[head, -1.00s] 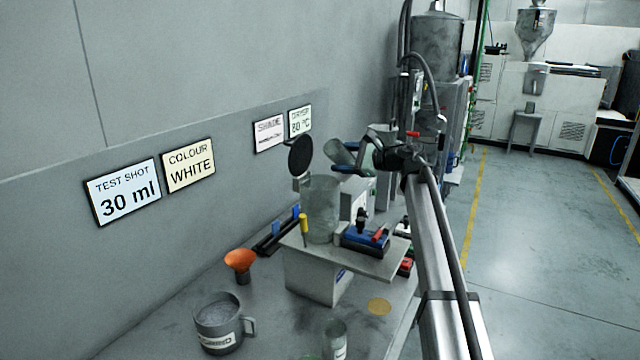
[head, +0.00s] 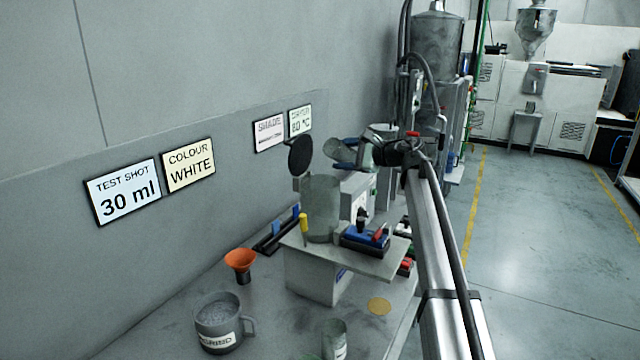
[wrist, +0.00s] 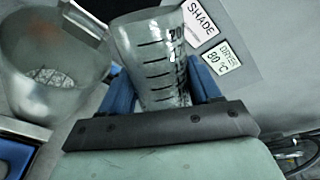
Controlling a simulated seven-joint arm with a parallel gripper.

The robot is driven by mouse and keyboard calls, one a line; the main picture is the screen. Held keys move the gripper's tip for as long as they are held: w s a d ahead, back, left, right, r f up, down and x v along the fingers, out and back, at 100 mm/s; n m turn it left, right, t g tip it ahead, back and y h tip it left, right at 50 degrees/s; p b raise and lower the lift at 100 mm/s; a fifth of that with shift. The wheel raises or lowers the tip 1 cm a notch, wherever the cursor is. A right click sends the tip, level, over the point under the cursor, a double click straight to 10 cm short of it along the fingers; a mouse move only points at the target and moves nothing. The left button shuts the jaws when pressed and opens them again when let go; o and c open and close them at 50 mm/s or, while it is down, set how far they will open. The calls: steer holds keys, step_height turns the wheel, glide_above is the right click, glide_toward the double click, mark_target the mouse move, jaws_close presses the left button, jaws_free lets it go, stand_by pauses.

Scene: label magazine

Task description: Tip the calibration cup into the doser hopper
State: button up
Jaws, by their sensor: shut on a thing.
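The clear calibration cup (head: 338,151) lies tipped almost on its side, its mouth to the left, above the doser hopper. In the wrist view the cup (wrist: 157,60) shows black graduation marks; I cannot tell how much it holds. My gripper (head: 352,154) is shut on the cup, its blue fingers (wrist: 206,80) on both sides of it. The clear doser hopper (head: 321,210) stands open below and left of the cup, its round black lid (head: 300,155) raised. In the wrist view the hopper (wrist: 50,40) has pale granules low inside.
A grey mug of granules (head: 218,322), an orange funnel (head: 240,262) and a clear beaker (head: 334,340) stand on the bench. A yellow-handled tool (head: 303,228) is beside the hopper. A blue-and-black device (head: 365,240) sits to its right. Wall signs (head: 123,190) hang behind.

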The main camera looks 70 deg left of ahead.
mark_target(344, 152)
steer(key=shift+f+n, duration=0.15)
steer(key=shift+n, duration=0.35)
stand_by(0.5)
steer(key=shift+f+n+t, duration=0.4)
steer(key=shift+f+n, duration=0.3)
steer(key=shift+f, duration=0.3)
stand_by(0.4)
steer(key=shift+s+d+r, duration=0.1)
steer(key=shift+s+r, duration=0.05)
steer(key=shift+r, duration=0.1)
steer(key=shift+s+d+r+n+t, duration=0.15)
steer(key=shift+s+r+n, duration=0.2)
steer(key=shift+r, duration=0.2)
steer(key=shift+s+d+r+n+t, duration=0.2)
steer(key=shift+r+n, duration=0.15)
steer(key=shift+r, duration=0.15)
steer(key=shift+s+r+n+t+y+p, duration=0.1)
steer(key=shift+r+n+t+y+p, duration=0.25)
steer(key=shift+n, duration=0.25)
stand_by(0.8)
steer(key=shift+s+d+f+n, duration=0.15)
steer(key=shift+s+f+n, duration=0.1)
steer(key=shift+n, duration=0.45)
stand_by(0.7)
steer(key=shift+s+d+r+n+t+y+p, duration=0.25)
steer(key=shift+r+n+t+y+p, duration=0.2)
steer(key=shift+n, duration=0.25)
stand_by(0.8)
